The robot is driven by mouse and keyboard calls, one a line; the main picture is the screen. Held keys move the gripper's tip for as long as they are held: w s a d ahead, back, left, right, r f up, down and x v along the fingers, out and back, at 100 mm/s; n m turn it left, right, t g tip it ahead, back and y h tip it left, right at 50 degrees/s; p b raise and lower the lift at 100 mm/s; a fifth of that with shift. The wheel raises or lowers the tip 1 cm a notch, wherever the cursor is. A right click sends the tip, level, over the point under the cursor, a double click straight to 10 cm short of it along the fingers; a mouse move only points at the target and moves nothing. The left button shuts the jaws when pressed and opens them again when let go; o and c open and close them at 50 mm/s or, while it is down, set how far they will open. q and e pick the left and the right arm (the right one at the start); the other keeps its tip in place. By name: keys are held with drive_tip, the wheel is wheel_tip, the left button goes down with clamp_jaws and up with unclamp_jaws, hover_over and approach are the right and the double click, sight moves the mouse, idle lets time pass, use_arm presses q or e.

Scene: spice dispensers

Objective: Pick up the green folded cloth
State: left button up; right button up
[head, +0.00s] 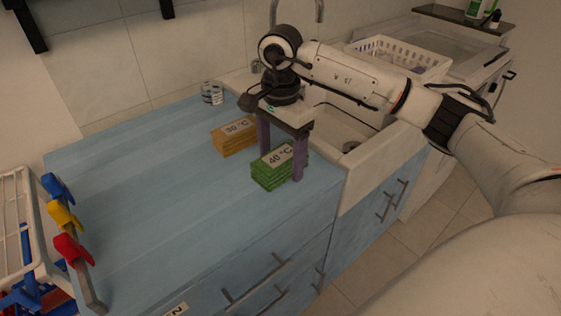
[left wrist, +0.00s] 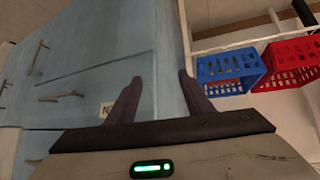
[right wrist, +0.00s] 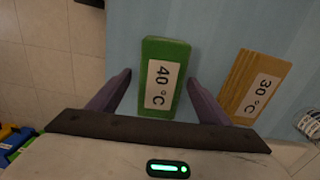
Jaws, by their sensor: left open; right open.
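The green folded cloth (head: 272,172), labelled "40 °C", lies as a stack on the blue countertop (head: 150,170) near its front right part. My right gripper (head: 281,166) is open above the counter, with one finger on each side of the green cloth. In the right wrist view the green cloth (right wrist: 165,75) lies between the open fingers (right wrist: 160,85), with a gap on both sides. My left gripper (left wrist: 158,85) is open and empty in the left wrist view, facing the blue cabinet front. It does not show in the head view.
An orange folded cloth (head: 234,136), labelled "30 °C", lies just behind and left of the green one. Small cans (head: 212,93) stand at the back. A sink (head: 340,125) is to the right. Coloured pegs (head: 64,217) line the left edge. Blue (left wrist: 230,70) and red baskets (left wrist: 290,62) hang near my left gripper.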

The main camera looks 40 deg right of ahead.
drive_tip(key=shift+f, duration=0.3)
drive_tip(key=shift+r, duration=0.1)
drive_tip(key=c, duration=1.2)
